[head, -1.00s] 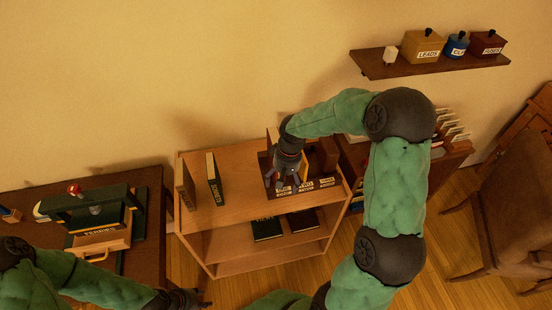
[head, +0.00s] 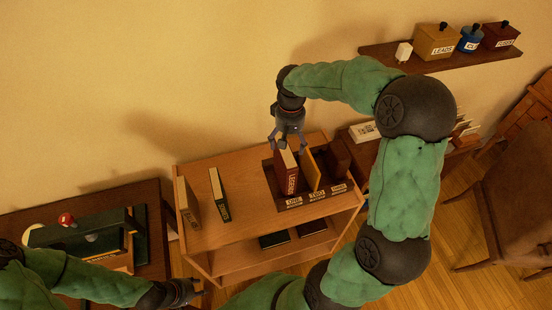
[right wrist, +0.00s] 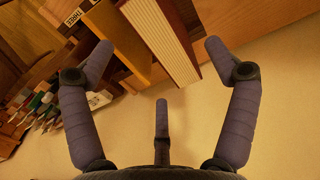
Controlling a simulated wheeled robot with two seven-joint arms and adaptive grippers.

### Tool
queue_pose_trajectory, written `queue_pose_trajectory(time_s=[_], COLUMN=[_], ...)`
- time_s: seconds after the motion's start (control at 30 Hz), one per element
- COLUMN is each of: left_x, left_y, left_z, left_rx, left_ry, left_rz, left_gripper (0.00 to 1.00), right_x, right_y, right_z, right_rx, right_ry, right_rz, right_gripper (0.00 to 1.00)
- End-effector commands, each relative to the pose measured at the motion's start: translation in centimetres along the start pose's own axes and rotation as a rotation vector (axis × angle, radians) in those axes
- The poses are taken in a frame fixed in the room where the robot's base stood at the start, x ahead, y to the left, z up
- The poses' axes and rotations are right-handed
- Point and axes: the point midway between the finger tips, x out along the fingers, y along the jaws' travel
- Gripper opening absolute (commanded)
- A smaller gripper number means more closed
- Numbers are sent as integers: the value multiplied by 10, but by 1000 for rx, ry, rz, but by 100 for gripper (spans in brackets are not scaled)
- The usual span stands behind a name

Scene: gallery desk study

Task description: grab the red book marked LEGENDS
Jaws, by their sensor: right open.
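The red book marked LEGENDS (head: 287,174) stands upright in a slotted holder (head: 313,200) on top of the wooden shelf unit. My right gripper (head: 287,144) is open, directly above and behind the book's top. In the right wrist view, the book's pale page edges and red cover (right wrist: 165,42) lie between the spread fingers of the right gripper (right wrist: 158,46). I cannot tell whether any finger touches it. My left gripper (head: 186,293) is low at the left, away from the book, and its fingers are too small to read.
A yellow book (head: 309,170) stands just right of the red one, with a dark brown book (head: 338,158) beyond. Two books, one dark green (head: 218,195), stand on the left of the shelf top (head: 240,220). A wall shelf (head: 440,55) carries boxes at upper right.

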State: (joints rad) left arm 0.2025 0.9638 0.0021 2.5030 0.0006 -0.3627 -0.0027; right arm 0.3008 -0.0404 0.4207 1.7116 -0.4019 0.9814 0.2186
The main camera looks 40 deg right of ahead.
Motion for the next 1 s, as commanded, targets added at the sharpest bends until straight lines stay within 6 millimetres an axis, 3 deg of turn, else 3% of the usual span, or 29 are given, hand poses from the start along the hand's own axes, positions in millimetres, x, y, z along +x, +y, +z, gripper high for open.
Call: queue_pose_trajectory(time_s=[0.13,0.4,0.73,1.0], left_x=[2,7,9,14], left_y=[-1,-2,-3,-5], left_z=[0,1,0,0], left_rx=[0,0,0,0], left_ry=[-1,-2,-1,-1], left_rz=[0,0,0,0], left_gripper=[40,40,40,40], right_x=[9,47,66,103], right_y=[2,2,4,7], right_z=[0,0,-2,-6], right_rx=[2,2,3,2], right_ry=[-2,-3,-2,-3], right_rz=[4,3,3,3], right_gripper=[87,87,87,87])
